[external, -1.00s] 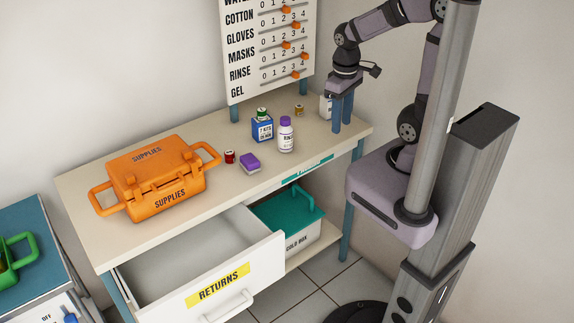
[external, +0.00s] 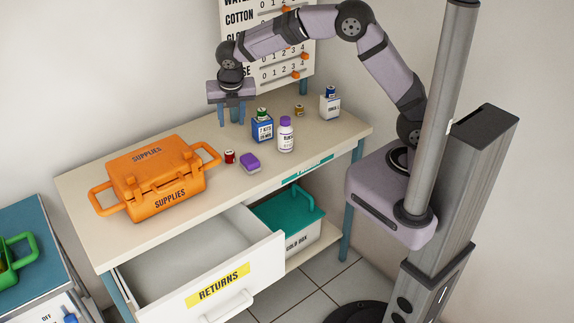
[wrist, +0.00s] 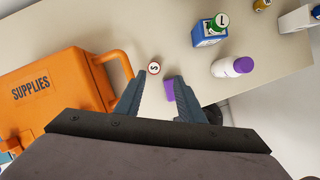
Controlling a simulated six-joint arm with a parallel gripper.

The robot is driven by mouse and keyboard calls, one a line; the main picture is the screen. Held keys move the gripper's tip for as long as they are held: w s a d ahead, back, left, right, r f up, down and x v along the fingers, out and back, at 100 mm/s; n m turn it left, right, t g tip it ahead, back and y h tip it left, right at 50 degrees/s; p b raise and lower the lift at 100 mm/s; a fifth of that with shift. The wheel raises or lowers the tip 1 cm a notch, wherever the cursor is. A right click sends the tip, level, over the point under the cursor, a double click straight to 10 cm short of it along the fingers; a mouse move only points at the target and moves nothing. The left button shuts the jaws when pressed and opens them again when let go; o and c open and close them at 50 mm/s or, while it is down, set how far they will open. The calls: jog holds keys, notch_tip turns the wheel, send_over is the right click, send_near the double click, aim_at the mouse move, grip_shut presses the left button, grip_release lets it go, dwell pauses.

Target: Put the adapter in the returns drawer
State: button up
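My gripper (external: 232,122) is open and empty, pointing down above the table behind the red cylinder. Its fingers are spread apart in the wrist view (wrist: 155,80). No object is labelled as an adapter. A small red cylinder (external: 230,157) stands on the table; its white top reads "S" in the wrist view (wrist: 154,68). A green cylinder marked "L" (wrist: 222,20) sits on a blue box (external: 262,130). The returns drawer (external: 205,258) is pulled open, its visible inside empty.
An orange supplies case (external: 155,180) stands left of the small items. A white bottle with purple cap (external: 286,136), a small yellow cylinder (external: 299,110) and a white box with a blue-topped item (external: 330,105) stand to the right. A teal-lidded box (external: 290,225) is below the tabletop.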

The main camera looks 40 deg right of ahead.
jog(key=n, duration=0.1)
send_near(228, 152)
jog(key=f, duration=0.1)
jog(key=shift+p+x, duration=1.15)
jog(key=shift+x, duration=2.5)
jog(key=shift+w+d+r, duration=0.1)
jog(key=shift+w+d, duration=0.05)
grip_shut()
jog(key=shift+r, duration=0.1)
notch_tip(228, 152, up, 10)
jog(key=b, duration=0.1)
jog(key=shift+b, duration=0.35)
